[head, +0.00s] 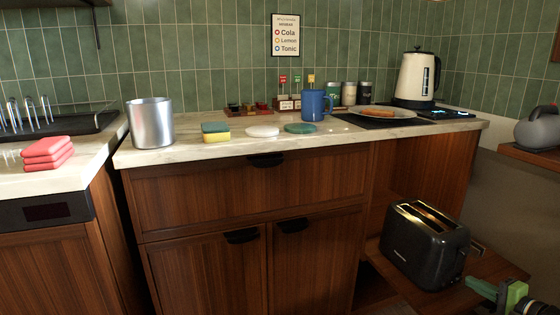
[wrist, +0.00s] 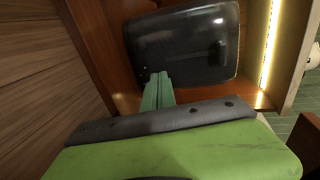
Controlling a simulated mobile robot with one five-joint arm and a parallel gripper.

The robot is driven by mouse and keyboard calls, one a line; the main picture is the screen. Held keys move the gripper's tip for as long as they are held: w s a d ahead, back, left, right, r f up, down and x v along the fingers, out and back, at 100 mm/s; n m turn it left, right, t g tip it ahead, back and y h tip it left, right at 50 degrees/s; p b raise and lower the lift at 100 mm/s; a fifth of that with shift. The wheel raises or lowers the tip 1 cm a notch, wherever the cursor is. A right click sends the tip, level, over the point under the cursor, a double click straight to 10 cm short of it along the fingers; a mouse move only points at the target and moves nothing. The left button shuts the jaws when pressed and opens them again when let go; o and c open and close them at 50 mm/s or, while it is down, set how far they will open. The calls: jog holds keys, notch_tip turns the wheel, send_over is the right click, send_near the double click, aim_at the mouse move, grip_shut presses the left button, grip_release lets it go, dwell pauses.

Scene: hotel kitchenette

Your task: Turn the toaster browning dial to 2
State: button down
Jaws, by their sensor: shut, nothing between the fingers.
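The black toaster (head: 425,250) stands on a low wooden shelf at the lower right of the head view, its two slots facing up. In the wrist view its dark glossy body (wrist: 190,45) fills the top middle. I cannot make out the browning dial or its setting in either view. My gripper (head: 472,284) is at the lower right of the head view, close to the toaster's right end. In the wrist view my green fingers (wrist: 158,80) are together and empty, pointing at the toaster's near edge. I cannot tell whether they touch it.
The wooden shelf (head: 385,262) lies under the toaster, with cabinet panels around it. A lit strip (wrist: 270,45) runs right of the toaster in the wrist view. The counter above holds a kettle (head: 415,78), a plate, a blue mug (head: 315,106) and a metal canister (head: 151,123).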

aim_at(460, 271)
jog(key=shift+f+v, duration=0.15)
jog(key=shift+v, duration=0.45)
jog(key=shift+f+v, duration=0.15)
jog(key=shift+v, duration=0.5)
jog(key=shift+w+d+f+m, duration=0.15)
jog(key=shift+w+m, duration=0.9)
jog(key=shift+m, duration=1.95)
jog(key=shift+w+d+m, duration=0.15)
jog(key=shift+w+m, duration=0.9)
jog(key=shift+m, duration=1.95)
jog(key=shift+w+d+f+m, duration=0.15)
jog(key=shift+w+m, duration=0.9)
jog(key=shift+m, duration=1.95)
jog(key=shift+f+b, duration=0.1)
jog(key=shift+b, duration=0.3)
